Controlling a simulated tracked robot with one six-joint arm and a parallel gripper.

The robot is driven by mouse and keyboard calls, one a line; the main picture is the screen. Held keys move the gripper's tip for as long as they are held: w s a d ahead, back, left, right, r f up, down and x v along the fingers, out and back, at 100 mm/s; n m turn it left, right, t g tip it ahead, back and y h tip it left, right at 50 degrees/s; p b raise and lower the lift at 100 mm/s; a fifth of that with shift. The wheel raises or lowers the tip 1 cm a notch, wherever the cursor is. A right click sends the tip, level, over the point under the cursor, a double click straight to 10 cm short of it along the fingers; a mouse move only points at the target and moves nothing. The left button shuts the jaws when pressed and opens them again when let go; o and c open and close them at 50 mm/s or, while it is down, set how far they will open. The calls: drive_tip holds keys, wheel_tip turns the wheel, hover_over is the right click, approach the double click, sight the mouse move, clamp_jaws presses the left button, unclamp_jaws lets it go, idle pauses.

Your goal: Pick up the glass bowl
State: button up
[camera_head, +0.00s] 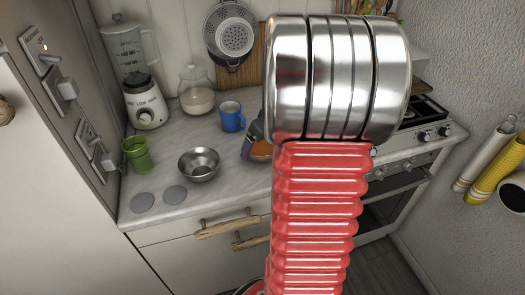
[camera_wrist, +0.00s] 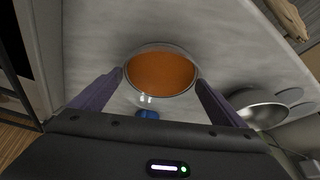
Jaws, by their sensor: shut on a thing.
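The glass bowl (camera_wrist: 160,73), a clear round bowl with orange contents, sits between the two purple fingers of my gripper (camera_wrist: 159,78) in the wrist view. The fingertips press on opposite sides of its rim, and my gripper is shut on it. In the head view a part of the glass bowl (camera_head: 262,150) shows to the left of my arm, with one purple finger beside it. The rest of it and most of my gripper are hidden behind the red and chrome arm. I cannot tell whether the bowl touches the counter.
A metal bowl (camera_head: 198,164) stands to the left on the counter (camera_head: 185,133). A blue mug (camera_head: 232,116), a green cup (camera_head: 137,155), a glass jar (camera_head: 196,95) and a blender (camera_head: 139,80) also stand there. A stove (camera_head: 415,112) is at the right.

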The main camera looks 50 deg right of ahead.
drive_tip(key=shift+c, duration=1.4)
drive_tip(key=shift+r, duration=0.2)
wheel_tip(320, 180, up, 18)
drive_tip(key=shift+f, duration=0.15)
idle(0.5)
